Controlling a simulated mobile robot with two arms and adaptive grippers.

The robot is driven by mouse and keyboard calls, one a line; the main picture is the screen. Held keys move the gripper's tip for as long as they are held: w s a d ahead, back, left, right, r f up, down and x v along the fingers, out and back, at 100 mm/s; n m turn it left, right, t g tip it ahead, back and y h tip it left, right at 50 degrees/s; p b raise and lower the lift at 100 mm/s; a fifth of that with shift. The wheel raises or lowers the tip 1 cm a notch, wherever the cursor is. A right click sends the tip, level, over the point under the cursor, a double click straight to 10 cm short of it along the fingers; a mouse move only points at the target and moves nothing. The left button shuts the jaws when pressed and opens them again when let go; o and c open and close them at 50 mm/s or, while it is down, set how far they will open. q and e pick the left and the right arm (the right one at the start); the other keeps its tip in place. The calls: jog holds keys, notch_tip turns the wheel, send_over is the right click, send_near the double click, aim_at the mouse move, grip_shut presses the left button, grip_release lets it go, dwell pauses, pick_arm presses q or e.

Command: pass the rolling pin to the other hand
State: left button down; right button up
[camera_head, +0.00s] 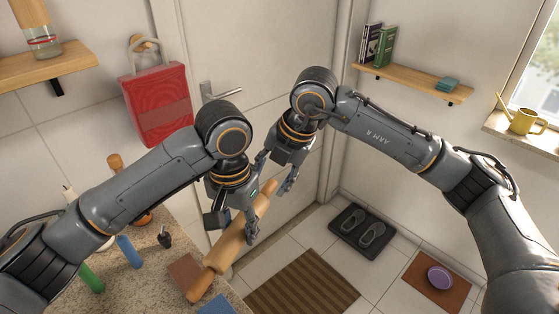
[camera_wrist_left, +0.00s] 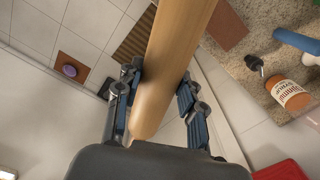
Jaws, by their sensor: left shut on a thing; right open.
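The wooden rolling pin (camera_head: 228,247) is held aslant in the air, its lower handle toward the counter and its upper end toward my right gripper. My left gripper (camera_head: 234,222) is shut around its upper part. In the left wrist view the pin (camera_wrist_left: 178,45) runs between the two fingers of my left gripper (camera_wrist_left: 158,97), one end close to the palm. My right gripper (camera_head: 275,174) is open, its fingers close to the pin's upper end. I cannot tell whether they touch it.
The granite counter (camera_head: 150,262) at the lower left holds bottles and a brown syrup bottle (camera_wrist_left: 288,94). A striped mat (camera_head: 302,284), a shoe tray (camera_head: 361,232) and a brown mat with a purple bowl (camera_head: 439,278) lie on the floor. A door stands behind the grippers.

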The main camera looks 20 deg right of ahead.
aim_at(266, 188)
jog(key=shift+x, duration=1.7)
grip_shut()
pick_arm(q)
jog(key=c, duration=0.7)
grip_release()
jog(key=shift+c, duration=0.2)
jog(key=shift+r, duration=0.1)
